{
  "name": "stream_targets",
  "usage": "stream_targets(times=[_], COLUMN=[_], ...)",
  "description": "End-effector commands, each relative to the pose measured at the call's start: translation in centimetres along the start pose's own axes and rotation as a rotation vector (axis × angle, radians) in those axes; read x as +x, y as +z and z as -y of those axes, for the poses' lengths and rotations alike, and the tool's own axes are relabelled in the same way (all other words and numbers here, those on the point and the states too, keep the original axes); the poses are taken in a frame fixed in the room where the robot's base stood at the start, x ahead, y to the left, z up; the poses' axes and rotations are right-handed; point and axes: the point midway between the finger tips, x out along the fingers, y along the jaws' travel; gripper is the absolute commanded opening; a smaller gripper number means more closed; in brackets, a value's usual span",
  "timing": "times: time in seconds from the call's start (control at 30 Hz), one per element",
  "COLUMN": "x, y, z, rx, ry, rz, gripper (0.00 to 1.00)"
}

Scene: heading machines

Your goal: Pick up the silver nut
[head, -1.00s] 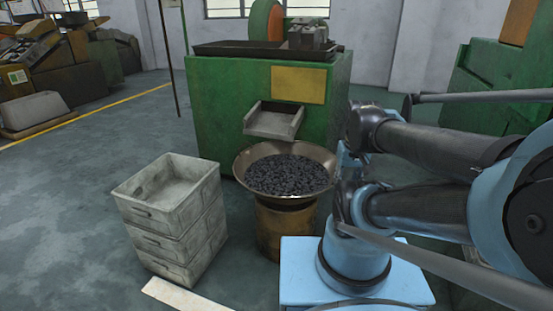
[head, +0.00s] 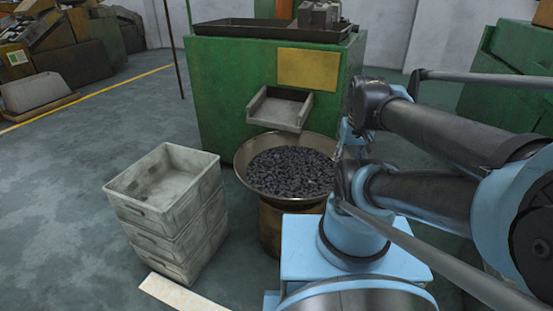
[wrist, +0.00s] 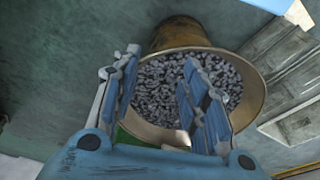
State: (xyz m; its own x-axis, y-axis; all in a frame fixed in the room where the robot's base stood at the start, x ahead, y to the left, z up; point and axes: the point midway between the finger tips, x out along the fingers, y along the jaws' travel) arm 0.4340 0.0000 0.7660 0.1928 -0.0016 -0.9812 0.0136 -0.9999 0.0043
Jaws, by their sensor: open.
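A wide metal bowl (head: 243,180) full of small dark grey pieces (head: 292,171) stands on a rusty drum (head: 272,228) in the head view. The same bowl (wrist: 252,95) and its pieces (wrist: 158,90) show in the wrist view, beyond my gripper. I cannot pick out a single silver nut among the pieces. My gripper (wrist: 158,68) is open in the wrist view, its two blue-grey fingers spread across the view of the bowl with nothing visible between them. The fingers cover part of the pieces. In the head view my arm hides the gripper.
A green machine (head: 226,100) with a grey chute (head: 282,122) stands behind the bowl. Stacked grey crates (head: 165,222) stand left of it. A pale strip (head: 182,294) lies on the floor in front of them. Open floor (head: 60,200) lies to the left.

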Motion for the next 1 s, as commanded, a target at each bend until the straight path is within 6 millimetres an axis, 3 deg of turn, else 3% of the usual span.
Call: stream_targets(times=[0.17,0.57,1.0], x=[-1.0,-3.7,-2.8], y=[-1.8,-10.6,-21.0], z=[0.4,2.7,7.0], rx=[0.08,0.451,0.869], ry=[-0.003,-0.004,0.022], rz=[0.008,0.05,0.097], gripper=[0.41,0.41,0.41])
